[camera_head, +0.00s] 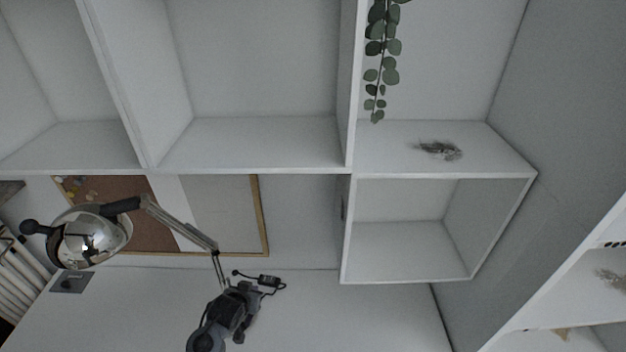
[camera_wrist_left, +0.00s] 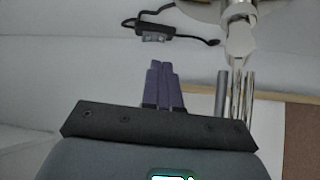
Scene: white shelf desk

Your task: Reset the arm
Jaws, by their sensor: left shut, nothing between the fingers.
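My left gripper (camera_head: 243,288) shows at the bottom centre of the head view, on my dark grey arm. In the left wrist view its two purple fingers (camera_wrist_left: 161,70) are together, with nothing between them. It is close to the lower end of the desk lamp's arm in the head picture; I cannot tell whether they touch. My right gripper is not in view.
A chrome desk lamp (camera_head: 95,238) stands left of my gripper; its metal rods (camera_wrist_left: 236,95) show beside the fingers. A black cord with a small box (camera_head: 268,281) lies near. White shelves (camera_head: 250,142), a framed corkboard (camera_head: 110,212) and a hanging plant (camera_head: 382,62) are beyond.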

